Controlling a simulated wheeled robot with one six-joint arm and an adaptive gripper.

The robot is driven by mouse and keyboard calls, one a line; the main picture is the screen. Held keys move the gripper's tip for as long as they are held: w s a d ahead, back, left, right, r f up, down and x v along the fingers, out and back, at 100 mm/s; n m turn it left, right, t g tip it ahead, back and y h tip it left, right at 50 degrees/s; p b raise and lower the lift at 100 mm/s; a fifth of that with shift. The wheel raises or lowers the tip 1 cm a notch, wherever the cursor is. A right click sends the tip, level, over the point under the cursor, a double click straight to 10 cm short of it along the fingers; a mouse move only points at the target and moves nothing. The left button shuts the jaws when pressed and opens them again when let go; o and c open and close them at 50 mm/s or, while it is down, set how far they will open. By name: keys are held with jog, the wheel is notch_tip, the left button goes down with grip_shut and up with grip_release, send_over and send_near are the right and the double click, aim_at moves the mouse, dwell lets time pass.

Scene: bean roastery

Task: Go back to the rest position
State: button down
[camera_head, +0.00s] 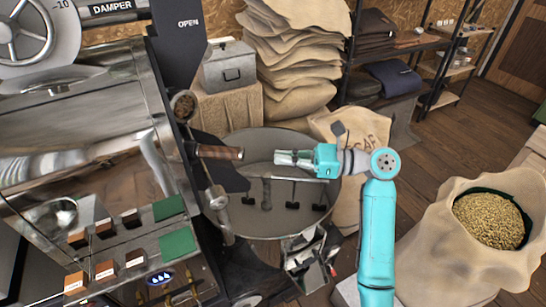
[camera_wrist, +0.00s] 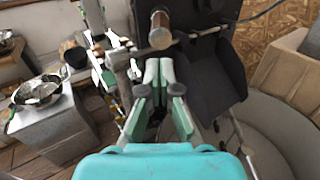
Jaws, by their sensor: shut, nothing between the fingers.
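My gripper (camera_head: 279,157) is shut and empty at the end of my teal arm. In the head view it points left, above the round cooling tray (camera_head: 262,225) of the roaster. A wooden handle (camera_head: 218,152) on the roaster lies just left of the fingertips, with a visible gap between them. In the wrist view my gripper (camera_wrist: 158,66) has its fingers together, and the wooden handle (camera_wrist: 160,32) shows beyond them.
The roaster (camera_head: 90,140) fills the left side, with green pads and labelled blocks on its ledge. An open sack of beans (camera_head: 430,250) stands at right. Stacked sacks (camera_head: 295,60) and a grey metal box (camera_head: 229,68) are behind. Wooden floor (camera_head: 445,135) is clear at back right.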

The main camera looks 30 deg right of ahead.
jog(key=v, duration=0.6)
jog(key=shift+s+d, duration=0.15)
jog(key=shift+d, duration=0.15)
jog(key=a+f+t+h, duration=0.3)
jog(key=a+f, duration=0.2)
jog(key=f, duration=0.4)
jog(key=s+a+f+n+h, duration=0.1)
jog(key=s+a+f+h, duration=0.1)
jog(key=s+f+h, duration=0.3)
jog(key=s+a+f+n+h, duration=0.1)
jog(key=s+a+f, duration=0.1)
jog(key=f, duration=0.5)
jog(key=s+a+f+n+h, duration=0.1)
jog(key=s+a+f+h, duration=0.1)
jog(key=s+f, duration=0.3)
jog(key=s+f+n+h, duration=0.1)
jog(key=s+n+h, duration=0.3)
jog(key=s+n, duration=0.75)
jog(key=s+a+r+n+t, duration=0.1)
jog(key=s+r+n+t, duration=0.1)
jog(key=s+r+n, duration=0.7)
jog(key=s+n, duration=0.1)
jog(key=s, duration=0.3)
jog(key=shift+s+a, duration=0.2)
jog(key=shift+a, duration=0.1)
jog(key=shift+r, duration=0.1)
